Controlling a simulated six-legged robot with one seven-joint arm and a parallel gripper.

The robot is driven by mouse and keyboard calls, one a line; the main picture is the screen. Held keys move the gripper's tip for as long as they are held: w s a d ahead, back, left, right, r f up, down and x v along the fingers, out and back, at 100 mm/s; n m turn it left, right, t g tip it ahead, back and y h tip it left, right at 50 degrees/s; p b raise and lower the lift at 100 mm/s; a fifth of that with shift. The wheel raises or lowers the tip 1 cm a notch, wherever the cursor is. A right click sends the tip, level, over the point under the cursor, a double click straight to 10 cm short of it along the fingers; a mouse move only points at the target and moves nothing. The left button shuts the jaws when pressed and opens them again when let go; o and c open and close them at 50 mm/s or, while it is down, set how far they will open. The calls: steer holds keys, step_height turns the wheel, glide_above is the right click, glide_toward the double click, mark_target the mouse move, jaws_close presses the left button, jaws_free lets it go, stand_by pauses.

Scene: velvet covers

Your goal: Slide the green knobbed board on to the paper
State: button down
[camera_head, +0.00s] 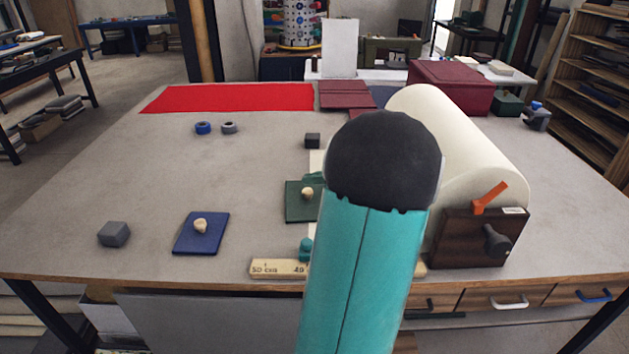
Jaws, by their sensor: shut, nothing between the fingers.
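The green knobbed board (294,208) lies flat on the table, left of my teal arm, with a pale round knob on top. My arm hides its right side. A narrow cream strip (316,160), which looks like the paper, shows just beyond the board beside my arm; most of it is hidden. I cannot tell whether the board overlaps it. A large cream roll (455,140) lies to the right behind my arm. My gripper is not visible; my arm link blocks the view there.
A blue knobbed board (187,236) and a grey block (114,234) lie to the left. A wooden ruler (275,268) lies along the front edge, and a small dark block (312,140) stands beyond the green board. A red cloth (230,98) covers the back left. The left-middle table is mostly clear.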

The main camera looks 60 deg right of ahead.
steer(key=s+a+r, duration=0.1)
steer(key=a, duration=0.1)
steer(key=g+h, duration=0.2)
steer(key=g, duration=1.2)
glide_toward(299, 196)
steer(key=w+r, duration=0.4)
step_height(299, 196, down, 9)
steer(key=shift+s+a+f, duration=0.1)
steer(key=shift+a+f, duration=0.1)
steer(key=s, duration=0.3)
steer(key=shift+s+d+f, duration=0.1)
steer(key=shift+d+f, duration=0.1)
steer(key=shift+f, duration=0.2)
steer(key=shift+s+f, duration=0.1)
steer(key=shift+s, duration=0.2)
steer(key=shift+d, duration=0.1)
steer(key=shift+s, duration=0.15)
